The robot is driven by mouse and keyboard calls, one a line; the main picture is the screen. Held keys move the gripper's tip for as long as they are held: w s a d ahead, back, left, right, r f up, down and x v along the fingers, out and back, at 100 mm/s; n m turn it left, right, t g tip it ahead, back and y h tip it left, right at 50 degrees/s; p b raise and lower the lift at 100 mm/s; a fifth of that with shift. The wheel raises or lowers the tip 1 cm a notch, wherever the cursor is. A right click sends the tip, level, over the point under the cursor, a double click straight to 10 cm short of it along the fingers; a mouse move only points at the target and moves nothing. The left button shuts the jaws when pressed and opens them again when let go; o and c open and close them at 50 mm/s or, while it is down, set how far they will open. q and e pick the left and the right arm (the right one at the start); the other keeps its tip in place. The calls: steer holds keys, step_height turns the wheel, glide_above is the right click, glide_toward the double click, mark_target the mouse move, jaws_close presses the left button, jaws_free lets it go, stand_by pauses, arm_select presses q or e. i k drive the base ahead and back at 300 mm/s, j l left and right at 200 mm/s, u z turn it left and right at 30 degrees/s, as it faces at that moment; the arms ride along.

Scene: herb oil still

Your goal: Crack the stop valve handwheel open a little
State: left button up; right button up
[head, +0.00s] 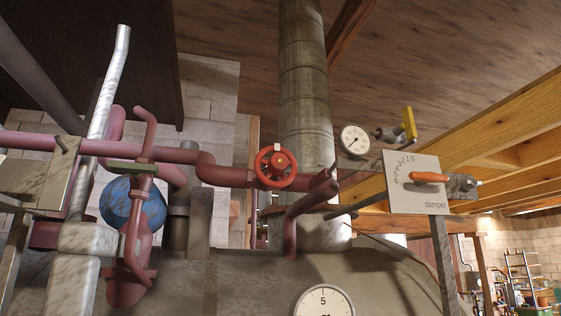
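The stop valve handwheel (276,166) is a red spoked wheel in the middle of the head view. It faces me on the dark red pipe (229,176) and has a small pale mark at its top rim. The grey metal flue (303,80) rises behind it. Nothing touches the wheel. Neither of my grippers shows in this view. I cannot tell from this view how far the valve is open.
A damper plate (405,194) with an orange handle (430,178) stands to the right. A round gauge (354,139) and a yellow lever (409,124) are above it. Another gauge (324,302) is low in front. Red pipes and a blue ball (118,203) crowd the left.

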mark_target(279, 162)
steer(key=k+l, duration=0.15)
steer(key=l, duration=0.2)
steer(key=k+l, duration=0.15)
steer(key=l, duration=0.2)
steer(key=k+l, duration=0.15)
steer(key=l, duration=0.2)
